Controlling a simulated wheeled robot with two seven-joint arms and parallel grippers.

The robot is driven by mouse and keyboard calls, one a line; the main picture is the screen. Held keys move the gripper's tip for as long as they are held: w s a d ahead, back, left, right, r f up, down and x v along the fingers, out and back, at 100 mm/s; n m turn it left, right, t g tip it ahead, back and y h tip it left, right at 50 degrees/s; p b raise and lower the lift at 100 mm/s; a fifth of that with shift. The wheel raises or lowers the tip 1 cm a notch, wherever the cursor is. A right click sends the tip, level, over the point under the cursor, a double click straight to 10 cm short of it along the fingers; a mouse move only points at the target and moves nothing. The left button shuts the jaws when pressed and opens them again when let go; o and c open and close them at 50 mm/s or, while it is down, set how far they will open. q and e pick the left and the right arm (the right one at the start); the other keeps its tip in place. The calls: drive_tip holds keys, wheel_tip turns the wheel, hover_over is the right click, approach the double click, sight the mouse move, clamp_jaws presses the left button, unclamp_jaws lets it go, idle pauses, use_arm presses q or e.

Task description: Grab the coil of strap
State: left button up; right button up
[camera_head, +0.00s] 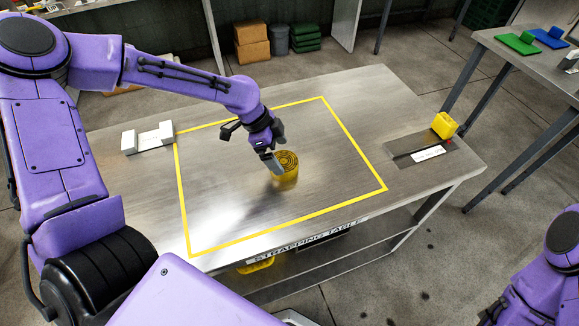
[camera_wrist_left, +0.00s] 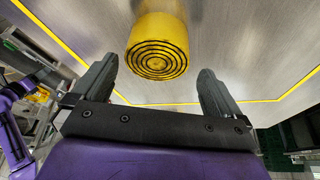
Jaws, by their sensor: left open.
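The coil of strap (camera_head: 287,178) is a yellow roll with dark spiral rings on its end. It stands on the steel strapping table (camera_head: 345,112), inside the yellow outline. My left gripper (camera_head: 274,162) is just beside the coil in the head view, partly in front of it. In the left wrist view the coil (camera_wrist_left: 158,47) is ahead, roughly midway between the two spread fingers (camera_wrist_left: 157,85) and beyond their tips. The left gripper is open and empty. My right arm shows only in part at the lower right of the head view; its gripper is out of view.
A white bracket-like block (camera_head: 147,139) sits at the table's left edge. A yellow object (camera_head: 444,125) and a white label (camera_head: 428,154) are at the right end. The outlined area around the coil is otherwise clear. Another table (camera_head: 540,65) stands at the far right.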

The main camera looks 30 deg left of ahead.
sight(283, 161)
use_arm(q)
drive_tip(key=x, duration=0.4)
drive_tip(key=shift+s+f, duration=0.2)
drive_tip(key=shift+f, duration=0.25)
drive_tip(key=shift+w+d, duration=0.1)
drive_tip(key=shift+d, duration=0.05)
drive_tip(key=c, duration=0.9)
drive_tip(key=shift+o, duration=0.2)
drive_tip(key=shift+r, duration=0.1)
